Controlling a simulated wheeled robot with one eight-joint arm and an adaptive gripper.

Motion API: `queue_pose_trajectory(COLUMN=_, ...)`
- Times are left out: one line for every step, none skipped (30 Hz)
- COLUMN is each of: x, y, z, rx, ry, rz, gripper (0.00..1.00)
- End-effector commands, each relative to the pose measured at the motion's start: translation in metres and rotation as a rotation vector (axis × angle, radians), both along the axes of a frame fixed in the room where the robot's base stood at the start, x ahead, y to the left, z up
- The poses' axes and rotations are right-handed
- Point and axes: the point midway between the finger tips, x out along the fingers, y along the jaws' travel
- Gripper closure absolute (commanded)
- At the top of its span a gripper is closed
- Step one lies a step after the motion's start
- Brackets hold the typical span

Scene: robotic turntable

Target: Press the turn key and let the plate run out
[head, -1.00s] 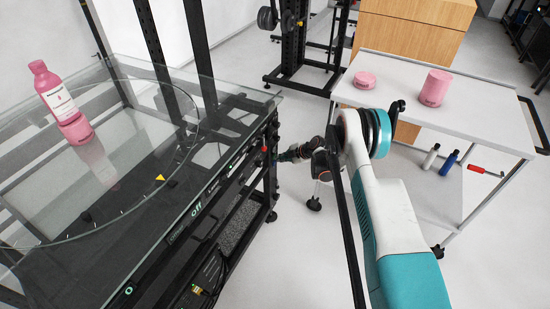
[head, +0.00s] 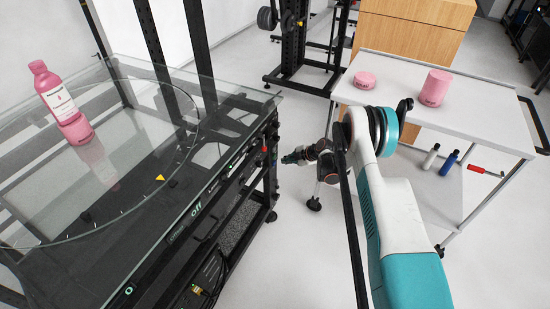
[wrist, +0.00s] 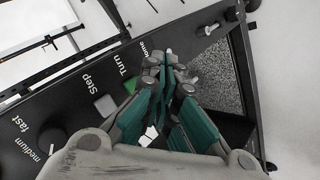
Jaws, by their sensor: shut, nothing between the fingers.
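My gripper (head: 292,158) is shut and empty, held just right of the turntable's front panel. In the wrist view its teal fingers (wrist: 170,65) point toward the panel's far end. The green turn key (wrist: 131,84), under the label "Turn", is partly hidden behind a finger. I cannot tell whether the fingers touch any key. The panel display (head: 193,210) reads "off".
A grey key (wrist: 105,105) sits by "Step", and a dark knob (wrist: 52,138) by "fast" and "medium". A white cart (head: 480,115) on the right holds a pink jar (head: 435,87) and a low pink tin (head: 364,80).

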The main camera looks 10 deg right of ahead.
Motion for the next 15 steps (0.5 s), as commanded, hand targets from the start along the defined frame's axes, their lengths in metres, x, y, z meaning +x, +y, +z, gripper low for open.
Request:
queue_pose_trajectory(x=-0.003, y=-0.004, z=0.0, rx=0.0, ry=0.0, rz=-0.002, gripper=1.0)
queue_pose_trajectory(x=-0.005, y=-0.006, z=0.0, rx=0.0, ry=-0.001, rz=-0.001, gripper=1.0)
queue_pose_trajectory(x=-0.007, y=-0.009, z=0.0, rx=0.0, ry=-0.001, rz=-0.001, gripper=1.0)
queue_pose_trajectory(x=-0.008, y=-0.011, z=0.0, rx=0.0, ry=-0.001, rz=-0.001, gripper=1.0)
queue_pose_trajectory(x=-0.01, y=-0.014, z=0.0, rx=0.0, ry=-0.001, rz=-0.001, gripper=1.0)
queue_pose_trajectory(x=-0.012, y=-0.017, z=0.0, rx=0.0, ry=-0.001, rz=-0.001, gripper=1.0)
queue_pose_trajectory(x=-0.013, y=-0.019, z=0.0, rx=0.0, ry=0.0, rz=-0.002, gripper=1.0)
queue_pose_trajectory(x=-0.015, y=-0.021, z=0.0, rx=0.0, ry=0.0, rz=-0.002, gripper=1.0)
queue_pose_trajectory(x=-0.017, y=-0.024, z=0.0, rx=0.0, ry=0.0, rz=-0.001, gripper=1.0)
queue_pose_trajectory(x=-0.018, y=-0.025, z=0.0, rx=-0.001, ry=0.0, rz=-0.001, gripper=1.0)
queue_pose_trajectory(x=-0.019, y=-0.026, z=0.0, rx=-0.001, ry=0.0, rz=-0.001, gripper=1.0)
queue_pose_trajectory(x=-0.02, y=-0.026, z=0.0, rx=-0.001, ry=0.0, rz=0.001, gripper=1.0)
queue_pose_trajectory(x=-0.02, y=-0.027, z=0.0, rx=-0.001, ry=0.0, rz=0.001, gripper=1.0)
queue_pose_trajectory(x=-0.02, y=-0.027, z=0.0, rx=-0.001, ry=-0.001, rz=0.001, gripper=1.0)
queue_pose_trajectory(x=-0.02, y=-0.027, z=0.0, rx=-0.001, ry=-0.001, rz=0.001, gripper=1.0)
